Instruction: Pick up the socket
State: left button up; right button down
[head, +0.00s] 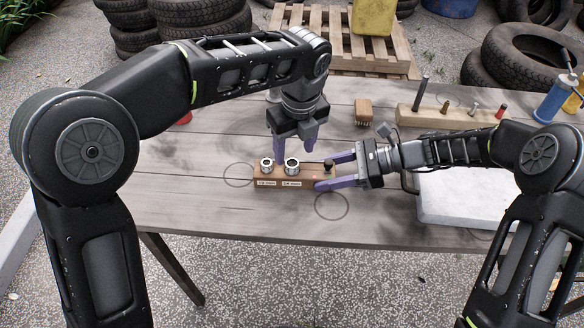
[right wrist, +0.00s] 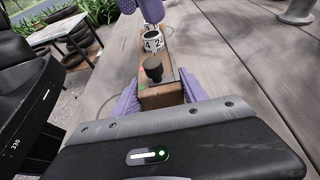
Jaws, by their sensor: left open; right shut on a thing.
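A wooden holder (head: 313,173) with two white labels on its front lies on the table. Two metal sockets stand upright in it, a left socket (head: 266,166) and a right socket (head: 292,166). A black knob (head: 328,165) is at its right end. In the right wrist view the knob (right wrist: 153,69) is closest, with a numbered socket (right wrist: 151,40) behind it. My right gripper (head: 332,171) is shut on the holder's right end, one finger on each side. My left gripper (head: 295,146) is open, pointing down just behind and above the sockets, holding nothing.
A brush (head: 363,111) and a long wooden block with several pegs (head: 428,117) are farther back. A white slab (head: 455,205) lies at the right, a blue can (head: 553,99) at the far right. The table left of the holder is mostly clear.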

aim_at(292, 163)
pick_arm(q)
jog(key=f, duration=0.4)
jog(key=shift+w+a+f, duration=0.25)
jog(key=shift+w+f, duration=0.1)
jog(key=shift+f, duration=0.05)
grip_shut()
dwell(0.6)
